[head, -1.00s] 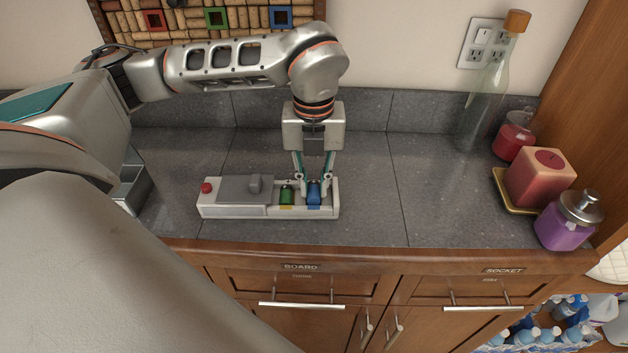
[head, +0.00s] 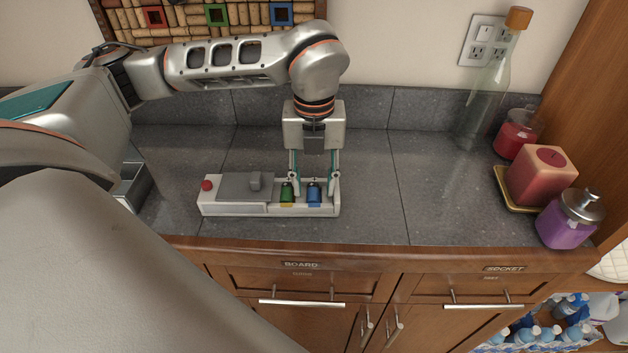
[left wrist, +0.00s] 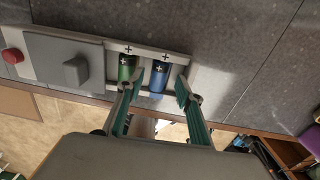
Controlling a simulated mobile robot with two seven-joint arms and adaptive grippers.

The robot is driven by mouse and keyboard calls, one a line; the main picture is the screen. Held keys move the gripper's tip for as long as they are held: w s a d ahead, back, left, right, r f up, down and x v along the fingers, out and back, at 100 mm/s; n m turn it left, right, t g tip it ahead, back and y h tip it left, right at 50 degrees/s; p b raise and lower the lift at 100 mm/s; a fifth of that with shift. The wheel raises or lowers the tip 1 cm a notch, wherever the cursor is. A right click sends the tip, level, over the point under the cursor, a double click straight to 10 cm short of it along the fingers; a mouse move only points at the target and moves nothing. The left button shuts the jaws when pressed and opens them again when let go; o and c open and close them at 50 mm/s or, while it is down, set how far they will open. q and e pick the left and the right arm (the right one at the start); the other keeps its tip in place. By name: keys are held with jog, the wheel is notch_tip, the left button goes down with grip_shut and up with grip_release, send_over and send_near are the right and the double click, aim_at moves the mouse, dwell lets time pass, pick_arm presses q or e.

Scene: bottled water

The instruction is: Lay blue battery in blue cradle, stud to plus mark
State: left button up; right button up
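The blue battery (head: 314,192) lies in the right-hand cradle of the white battery box (head: 236,209), beside the green battery (head: 287,193). In the left wrist view the blue battery (left wrist: 158,76) lies lengthwise in its slot, with a plus mark (left wrist: 165,55) on the box rim at its far end. Its stud is too small to make out. My left gripper (head: 314,190) is over the box with its fingers spread, one on each side of the blue battery. In the left wrist view the open fingers (left wrist: 160,88) stand apart from it. My right gripper is not in view.
The box also has a grey cover with a raised knob (head: 255,181) and a red button (head: 207,185). A glass bottle (head: 484,100), red jar (head: 517,135), candle (head: 541,175) and purple jar (head: 570,218) stand at the right. The counter between is clear.

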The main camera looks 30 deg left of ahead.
pick_arm(q)
notch_tip(320, 180, up, 12)
dwell(0.5)
dwell(0.5)
